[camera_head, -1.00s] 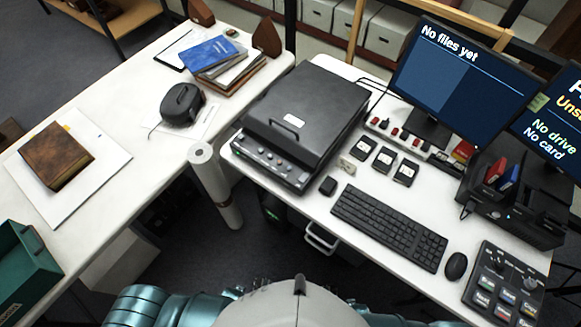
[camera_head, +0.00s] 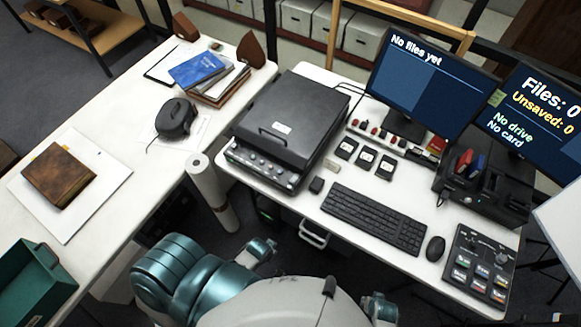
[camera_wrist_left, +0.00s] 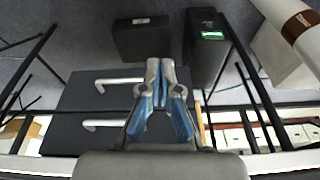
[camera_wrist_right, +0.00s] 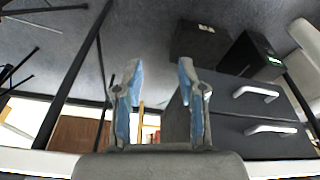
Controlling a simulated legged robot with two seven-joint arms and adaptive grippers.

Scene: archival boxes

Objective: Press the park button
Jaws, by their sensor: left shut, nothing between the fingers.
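A black control panel (camera_head: 480,270) with several labelled buttons and knobs lies at the right end of the white desk in the head view. The labels are too small to read, so I cannot tell which button is park. The black flatbed scanner (camera_head: 290,115) also has a row of small buttons on its front edge. My left gripper (camera_wrist_left: 167,70) is shut and empty in its wrist view, with the floor and dark drawers beyond. My right gripper (camera_wrist_right: 160,72) is open and empty. Neither gripper touches a button.
On the desk are a keyboard (camera_head: 375,218), a mouse (camera_head: 435,249), two monitors (camera_head: 425,80) and a black dock (camera_head: 484,190). A white paper roll (camera_head: 210,190) stands between the desks. A brown book (camera_head: 59,175) lies on the left table. Dark drawers (camera_wrist_right: 262,135) are under the desk.

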